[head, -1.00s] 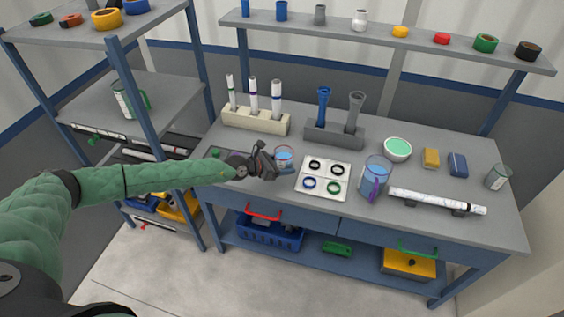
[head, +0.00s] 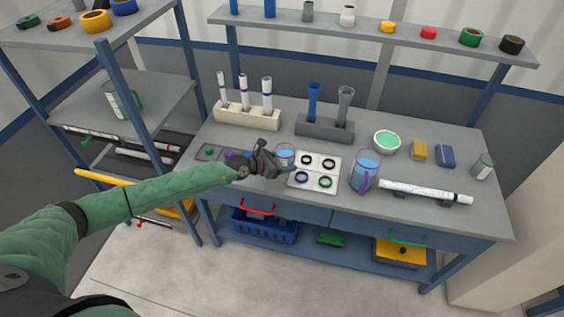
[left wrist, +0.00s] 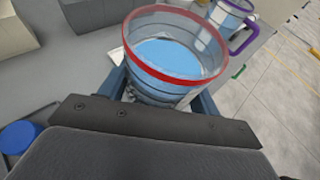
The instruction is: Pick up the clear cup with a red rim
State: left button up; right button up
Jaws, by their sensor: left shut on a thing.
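The clear cup with a red rim (left wrist: 172,50) fills the middle of the left wrist view and holds blue liquid. In the head view the cup (head: 285,153) is at the left of the white tray, partly behind my gripper. My left gripper (head: 284,166) is shut on the cup, and its blue fingers (left wrist: 160,92) show on both sides of it in the left wrist view. The cup looks about upright; I cannot tell whether it is clear of the bench. My right gripper is not in view.
A white tray with several rings (head: 333,161) lies just right of the cup. A clear jug with a purple handle (head: 366,172) stands beyond it. A beige rack with tubes (head: 245,117) and a grey rack (head: 325,130) stand behind. A round blue cap (left wrist: 20,136) lies nearby.

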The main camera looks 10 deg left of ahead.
aim_at(283, 163)
pick_arm(q)
jog(key=shift+s+d+r+b, duration=0.2)
jog(key=shift+s+r+b, duration=0.05)
jog(key=shift+r+b, duration=0.1)
jog(key=shift+s+d+r, duration=0.45)
jog(key=shift+d+r, duration=0.15)
jog(key=shift+d, duration=0.25)
